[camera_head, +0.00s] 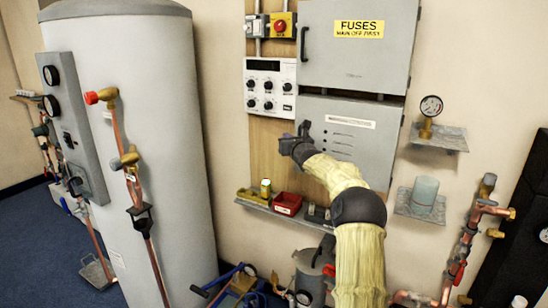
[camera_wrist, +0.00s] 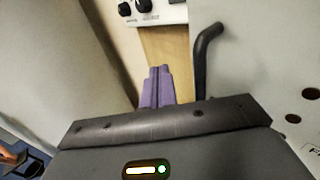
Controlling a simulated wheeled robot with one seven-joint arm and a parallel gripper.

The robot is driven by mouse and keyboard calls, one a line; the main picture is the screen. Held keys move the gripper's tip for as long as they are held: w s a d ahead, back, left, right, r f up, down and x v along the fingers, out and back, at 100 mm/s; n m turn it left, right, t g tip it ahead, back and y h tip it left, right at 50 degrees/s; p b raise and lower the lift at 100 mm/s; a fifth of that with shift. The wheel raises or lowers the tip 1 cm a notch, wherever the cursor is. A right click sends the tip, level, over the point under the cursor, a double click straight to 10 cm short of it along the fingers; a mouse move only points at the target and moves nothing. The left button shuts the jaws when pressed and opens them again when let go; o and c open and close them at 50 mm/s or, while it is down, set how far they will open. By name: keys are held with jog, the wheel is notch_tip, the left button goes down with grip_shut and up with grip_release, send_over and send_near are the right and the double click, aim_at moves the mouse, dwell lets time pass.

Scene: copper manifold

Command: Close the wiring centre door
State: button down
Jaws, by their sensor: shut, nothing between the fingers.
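The wiring centre appears to be the lower grey box; its door (camera_head: 352,135) has slots and a white label, and sits below the fuses box. I cannot tell if the door is fully flush with its frame. In the wrist view a dark bent handle (camera_wrist: 204,60) stands on the grey door face (camera_wrist: 265,60), which has round holes. My gripper (camera_head: 297,143) is at the door's left edge in the head view. In the wrist view its purple-grey fingers (camera_wrist: 157,88) are together, empty, left of the handle and over the wooden board. Contact cannot be judged.
The fuses box (camera_head: 355,55) is directly above, and a white control unit (camera_head: 270,85) is at upper left. A shelf (camera_head: 257,207) with a red tray (camera_head: 288,203) lies below. A large grey cylinder (camera_head: 140,120) stands left; a gauge shelf (camera_head: 440,140) is right.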

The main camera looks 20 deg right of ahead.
jog(key=s+a+b, duration=0.5)
jog(key=s+a, duration=0.1)
jog(key=a, duration=0.2)
jog(key=shift+s, duration=0.15)
jog(key=shift+a, duration=0.15)
